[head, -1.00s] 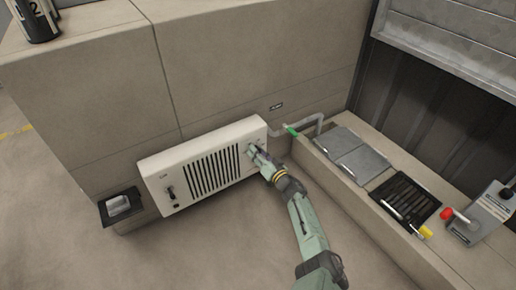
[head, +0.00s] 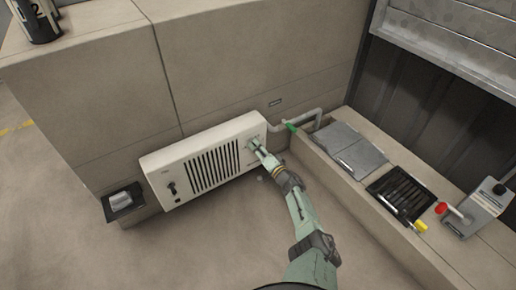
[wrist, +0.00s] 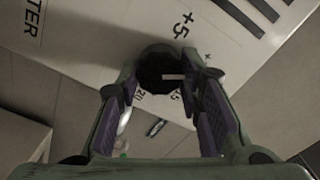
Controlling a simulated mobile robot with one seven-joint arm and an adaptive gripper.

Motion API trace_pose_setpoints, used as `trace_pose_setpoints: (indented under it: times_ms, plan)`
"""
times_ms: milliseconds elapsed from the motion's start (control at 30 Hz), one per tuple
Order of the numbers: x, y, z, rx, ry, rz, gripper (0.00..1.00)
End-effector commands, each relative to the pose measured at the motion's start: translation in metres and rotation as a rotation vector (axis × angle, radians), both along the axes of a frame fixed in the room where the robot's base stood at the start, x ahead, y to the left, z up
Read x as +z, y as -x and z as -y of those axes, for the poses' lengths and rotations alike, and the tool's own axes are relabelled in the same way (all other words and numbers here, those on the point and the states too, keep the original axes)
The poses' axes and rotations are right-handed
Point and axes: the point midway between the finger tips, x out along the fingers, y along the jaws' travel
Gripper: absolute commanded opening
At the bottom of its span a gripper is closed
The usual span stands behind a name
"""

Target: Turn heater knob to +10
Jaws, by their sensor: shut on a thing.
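The white wall heater (head: 165,170) has dark vertical slots and shows in the head view, low on the wall. Its dark round knob (wrist: 160,67) sits between my fingers in the wrist view. My gripper (wrist: 162,75) is shut on the knob, one finger at each side; in the head view my gripper (head: 256,146) is at the heater's right end. A pale line on the knob points roughly right in the wrist view. A "+5" label is above the knob, with partly covered marks around it; a "+" shows by the right finger. The exact setting is unclear.
A small dark box (head: 123,204) is at the heater's left. A pipe with a green handle (head: 290,127) runs just right of the heater. A ledge with grey plates (head: 350,148) and a red-knobbed lever box (head: 478,212) stands at right. Floor in front is clear.

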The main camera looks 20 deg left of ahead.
Motion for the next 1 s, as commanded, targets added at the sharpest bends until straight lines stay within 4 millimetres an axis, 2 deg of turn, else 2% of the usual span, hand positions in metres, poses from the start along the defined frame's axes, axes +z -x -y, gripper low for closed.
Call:
trace_pose_setpoints:
  times_ms: [367,400,700,1000]
  plan:
    - [-0.0004,0.0004,-0.0005,0.001,-0.001,-0.003,0.05]
    - [-0.0004,0.0005,-0.0005,0.001,-0.001,-0.003,0.35]
    - [-0.0002,0.0002,-0.0003,0.001,-0.001,-0.002,0.53]
    - [-0.0003,0.0005,0.0009,0.000,-0.001,-0.002,0.53]
